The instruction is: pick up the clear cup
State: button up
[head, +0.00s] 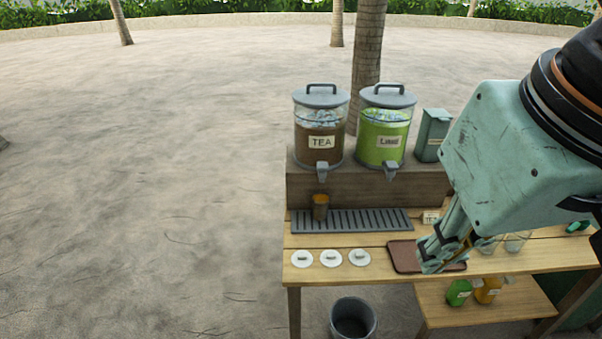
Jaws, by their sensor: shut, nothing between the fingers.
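Two clear cups stand on the wooden table behind and right of my gripper. One clear cup (487,246) is partly hidden by my gripper and arm, and the other clear cup (516,242) stands just right of it. Another cup (320,208), brownish-orange as if filled, stands on the drip tray under the tea dispenser. My gripper (440,262) is shut and empty, pointing down over the brown tray. The gripper hides part of that tray.
The tea dispenser (321,130) and the green dispenser (385,130) stand on a raised shelf behind the grey drip tray (360,221). Several white lids (331,258) lie front left. The brown tray (403,257) is at the front. Bottles (459,292) stand on a lower shelf; a bucket (352,320) is on the ground.

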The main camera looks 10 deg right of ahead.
jog(key=o, duration=1.9)
jog(key=shift+w, duration=0.1)
jog(key=w+d+f+n+h+p, duration=0.15)
jog(key=w+n, duration=0.55)
jog(key=w, duration=1)
jog(key=w+d+f+n+h, duration=0.15)
jog(key=w+n, duration=0.55)
jog(key=w, duration=1)
jog(key=w+a+f+n, duration=0.2)
jog(key=w+f+n, duration=0.6)
jog(key=w+f, duration=0.5)
jog(key=w+a+f+n, duration=0.3)
jog(key=w+f+n, duration=0.5)
jog(key=w+f, duration=0.6)
jog(key=shift+w+a+f+y+p, duration=0.15)
jog(key=shift+a+f+y+p, duration=0.25)
jog(key=shift+f, duration=0.1)
jog(key=shift+f, duration=0.1)
